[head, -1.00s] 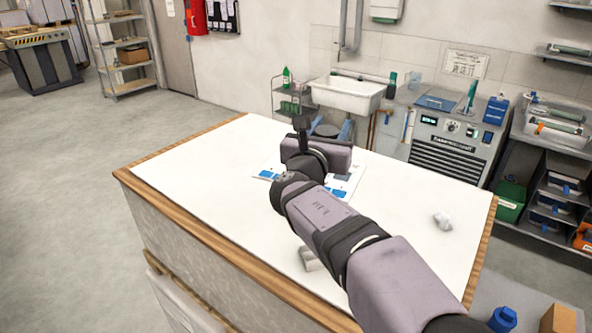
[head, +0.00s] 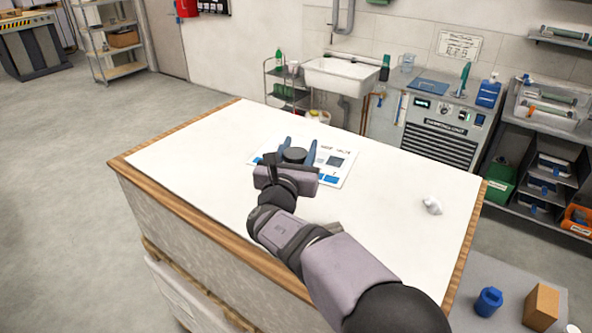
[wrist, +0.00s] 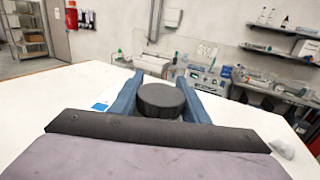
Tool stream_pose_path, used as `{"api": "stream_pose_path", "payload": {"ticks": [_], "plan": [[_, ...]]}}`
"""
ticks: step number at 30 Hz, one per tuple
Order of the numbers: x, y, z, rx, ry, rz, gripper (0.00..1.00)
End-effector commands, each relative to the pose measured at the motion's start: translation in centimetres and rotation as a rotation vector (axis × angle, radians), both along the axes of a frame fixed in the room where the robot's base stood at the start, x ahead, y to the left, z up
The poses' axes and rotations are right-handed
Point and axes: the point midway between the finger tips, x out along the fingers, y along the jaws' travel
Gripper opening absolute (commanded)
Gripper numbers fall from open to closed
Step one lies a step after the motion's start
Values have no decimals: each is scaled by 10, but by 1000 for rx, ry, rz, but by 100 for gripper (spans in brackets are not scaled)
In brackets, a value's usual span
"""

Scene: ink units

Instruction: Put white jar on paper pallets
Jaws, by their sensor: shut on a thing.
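My gripper (head: 297,149) has two blue fingers. They are shut on a jar, of which I see mainly the round black lid (head: 293,155). In the wrist view the lid (wrist: 161,98) sits upright between the fingers; the jar's body is hidden below it and by the gripper. A printed white paper sheet with blue patches (head: 337,161) lies flat on the bench. In the head view my gripper and the jar overlap the sheet's left part. I cannot tell whether the jar touches the paper. In the wrist view a blue patch of the sheet (wrist: 100,107) shows left of the fingers.
The white bench top (head: 200,150) has wooden edges and is mostly clear. A crumpled white thing (head: 432,205) lies at its right. A grey object (head: 334,227) is partly hidden behind my arm. A blue bottle (head: 489,301) and a cardboard box (head: 541,305) stand beyond the right edge.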

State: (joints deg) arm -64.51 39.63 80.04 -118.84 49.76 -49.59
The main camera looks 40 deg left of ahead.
Motion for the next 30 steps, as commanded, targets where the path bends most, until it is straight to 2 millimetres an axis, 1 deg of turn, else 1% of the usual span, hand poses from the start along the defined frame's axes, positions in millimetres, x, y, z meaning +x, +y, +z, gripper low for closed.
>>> {"api": "stream_pose_path", "payload": {"ticks": [3, 6, 9, 14, 24, 30], "plan": [[0, 0, -17, -4, 0, -1, 15], [0, 0, -28, -3, 0, 0, 15], [0, 0, -34, 0, -1, -1, 15], [0, 0, -36, 0, -1, -1, 15], [0, 0, -69, -1, 0, -1, 15], [0, 0, -72, 2, -1, 0, 15]]}}
